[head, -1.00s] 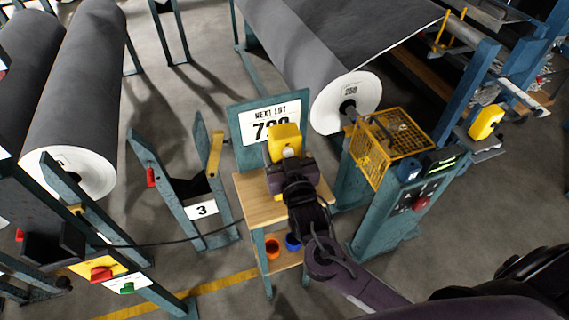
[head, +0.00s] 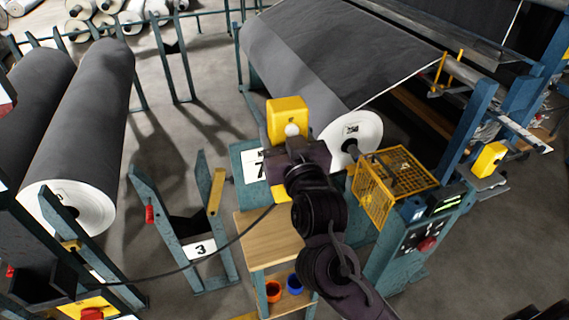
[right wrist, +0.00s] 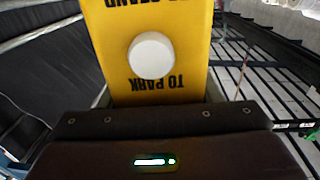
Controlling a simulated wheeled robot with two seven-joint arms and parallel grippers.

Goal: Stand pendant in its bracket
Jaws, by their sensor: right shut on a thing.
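The yellow pendant (head: 288,112) is held upright in the head view, above the back of the small wooden-topped table. My right gripper (head: 292,150) is shut around it, and a bit of yellow shows below the jaws. In the right wrist view the pendant (right wrist: 112,60) shows a white round button and upside-down black lettering, including "TO PARK". A dark cable (head: 215,255) runs from the lower left up toward the pendant. A dark open box-like holder (head: 45,247) at the lower left may be the bracket; I cannot tell for sure. My left gripper is out of view.
The wooden tabletop (head: 262,235) looks bare; orange and blue cups sit on its lower shelf. A sign (head: 253,168) stands behind, partly hidden. A yellow cage (head: 395,180) and control post (head: 400,245) stand right. A stand marked 3 (head: 200,250) is left, with floor between.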

